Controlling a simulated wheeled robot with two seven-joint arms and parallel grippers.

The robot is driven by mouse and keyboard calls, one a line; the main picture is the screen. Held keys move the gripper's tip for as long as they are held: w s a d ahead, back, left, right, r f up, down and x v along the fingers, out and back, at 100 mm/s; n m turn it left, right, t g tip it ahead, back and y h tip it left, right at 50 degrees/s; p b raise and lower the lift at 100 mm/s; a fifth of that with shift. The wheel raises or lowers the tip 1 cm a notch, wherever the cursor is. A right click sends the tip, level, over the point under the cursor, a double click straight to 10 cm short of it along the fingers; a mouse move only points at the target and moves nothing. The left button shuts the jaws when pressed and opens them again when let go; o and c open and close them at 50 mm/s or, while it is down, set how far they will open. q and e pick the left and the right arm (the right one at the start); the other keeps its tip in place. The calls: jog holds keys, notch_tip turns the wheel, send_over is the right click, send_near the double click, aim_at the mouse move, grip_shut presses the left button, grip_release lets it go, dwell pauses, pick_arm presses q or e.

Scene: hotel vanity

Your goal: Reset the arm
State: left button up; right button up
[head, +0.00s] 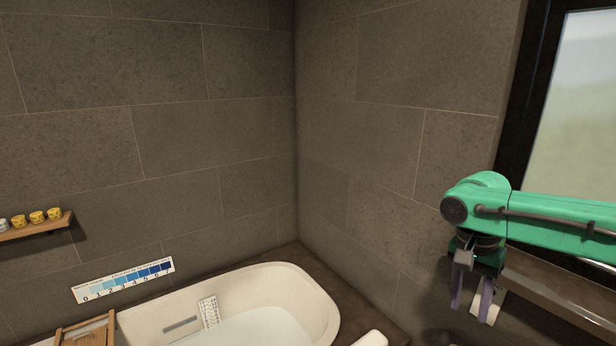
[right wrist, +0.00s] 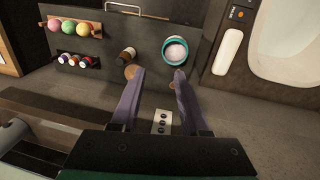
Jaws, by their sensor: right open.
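My right arm (head: 560,207) is green and comes in from the right in the head view, bent at the wrist so that it hangs downward. My right gripper (head: 472,304) points down, its two purple-grey fingers apart with nothing between them. In the right wrist view the gripper (right wrist: 158,78) is open above a dark counter, clear of the objects there. Beyond its fingertips stand a teal-rimmed round container (right wrist: 176,50) and a small brown-and-white bottle (right wrist: 127,56). My left gripper is not in view.
A white bathtub (head: 318,300) fills the lower middle. A wooden shelf (head: 45,230) with small yellow cups is on the left wall.

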jog(key=s+d+f+n, duration=0.1)
jog(key=s+d+f, duration=0.1)
jog(key=d+f, duration=0.3)
jog(key=s+d+f+n, duration=0.1)
jog(key=s+d+f, duration=0.2)
jog(key=d, duration=0.5)
jog(key=s+d+f+n, duration=0.3)
jog(key=s+f, duration=0.5)
jog(key=f, duration=0.2)
jog(key=s+a+f+n+t, duration=0.1)
jog(key=s+a+f+n, duration=0.4)
jog(key=a+f, duration=0.45)
jog(key=w+a+r+n+t+y, duration=0.15)
jog(key=a+r+t, duration=0.25)
jog(key=a, duration=0.9)
jog(key=s+f+g+b, duration=0.3)
jog(key=f+b, duration=0.6)
jog(key=f, duration=2.6)
pick_arm(q)
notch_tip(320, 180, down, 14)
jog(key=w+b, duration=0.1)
jog(key=b, duration=0.4)
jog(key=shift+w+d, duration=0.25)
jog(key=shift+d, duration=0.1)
pick_arm(e)
jog(key=s+d+f+n, duration=0.1)
jog(key=s+d+f, duration=0.2)
jog(key=s+f, duration=1.3)
jog(key=shift+f, duration=0.4)
